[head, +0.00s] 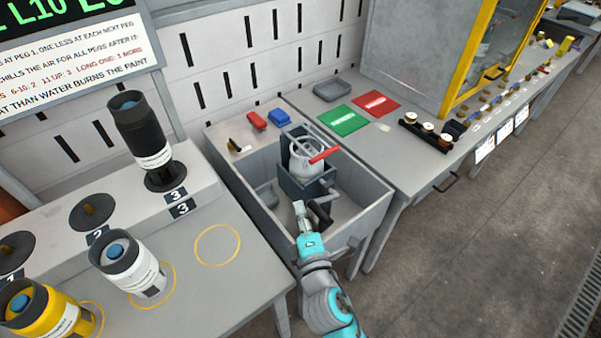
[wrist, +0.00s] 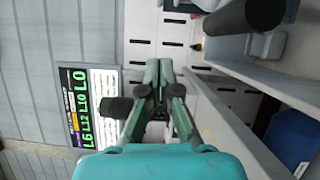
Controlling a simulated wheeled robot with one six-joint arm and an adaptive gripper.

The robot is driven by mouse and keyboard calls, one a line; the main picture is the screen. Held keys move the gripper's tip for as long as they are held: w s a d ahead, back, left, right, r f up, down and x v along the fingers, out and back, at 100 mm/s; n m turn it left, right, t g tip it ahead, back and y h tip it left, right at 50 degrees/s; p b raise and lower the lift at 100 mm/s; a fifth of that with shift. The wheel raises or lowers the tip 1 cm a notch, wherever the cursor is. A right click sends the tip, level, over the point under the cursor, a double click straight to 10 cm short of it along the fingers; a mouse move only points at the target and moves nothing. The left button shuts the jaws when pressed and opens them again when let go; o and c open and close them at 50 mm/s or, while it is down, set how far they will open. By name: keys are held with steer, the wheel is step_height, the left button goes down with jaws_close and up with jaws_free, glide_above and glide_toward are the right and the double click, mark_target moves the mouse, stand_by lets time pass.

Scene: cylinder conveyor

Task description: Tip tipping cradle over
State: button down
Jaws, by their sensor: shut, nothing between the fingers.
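The tipping cradle (head: 306,189) is a dark grey holder in the grey sink basin, and it looks upright. A pale grey round vessel (head: 303,158) with a red handle (head: 324,155) sits in it. A grey lever with a black grip (head: 321,213) sticks out from the cradle toward me. My gripper (head: 298,206) is shut and empty, just left of the black grip and apart from it as far as I can tell. In the wrist view my closed fingers (wrist: 158,72) point ahead. A dark cylinder (wrist: 250,18), probably the grip, shows at upper right.
The basin wall (head: 362,222) stands on the right. A bench with a black canister (head: 137,130), a white canister (head: 128,268) and a yellow canister (head: 45,309) is at left. A green mat (head: 343,120) and a red mat (head: 376,104) lie on the bench beyond.

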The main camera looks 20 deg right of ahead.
steer(key=w+d, duration=0.5)
steer(key=w, duration=0.5)
steer(key=shift+w+r, duration=0.25)
steer(key=shift+r, duration=0.15)
stand_by(0.4)
steer(key=shift+d+r, duration=0.1)
steer(key=shift+r, duration=0.05)
